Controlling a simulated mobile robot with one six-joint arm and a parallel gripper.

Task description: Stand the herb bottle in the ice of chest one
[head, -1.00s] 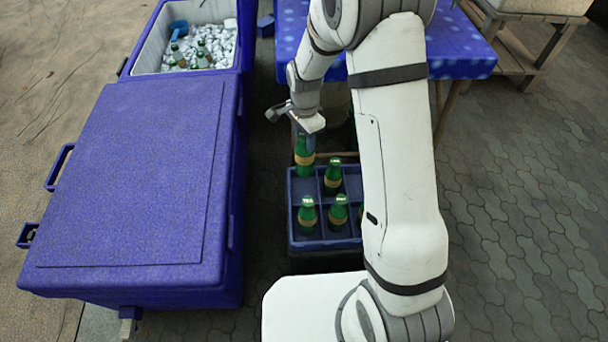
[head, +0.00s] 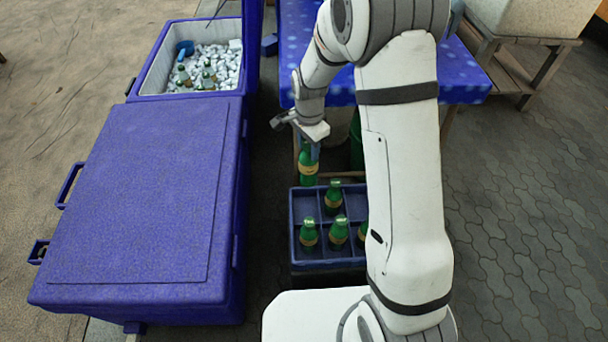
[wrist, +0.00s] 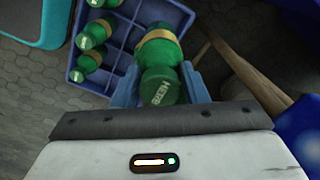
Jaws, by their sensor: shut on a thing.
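My gripper (head: 308,145) is shut on the herb bottle (head: 308,168), a green bottle with a tan label band. It hangs roughly upright just beyond the far edge of the blue crate (head: 328,265) in the head view. In the wrist view the cap lettering looks like "HERB" on the bottle (wrist: 160,58), and my blue fingers (wrist: 160,86) grip its neck. An open blue chest (head: 153,62) at upper left holds white ice (head: 216,62) with a few green bottles and a blue scoop (head: 184,47). No chest number is readable.
A closed blue chest lid (head: 140,195) lies nearer me on the left. Several green bottles (head: 333,197) stand in the crate. A table with a blue dotted cloth (head: 460,72) is behind my arm. A dark paved gap (head: 268,150) separates chests and crate.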

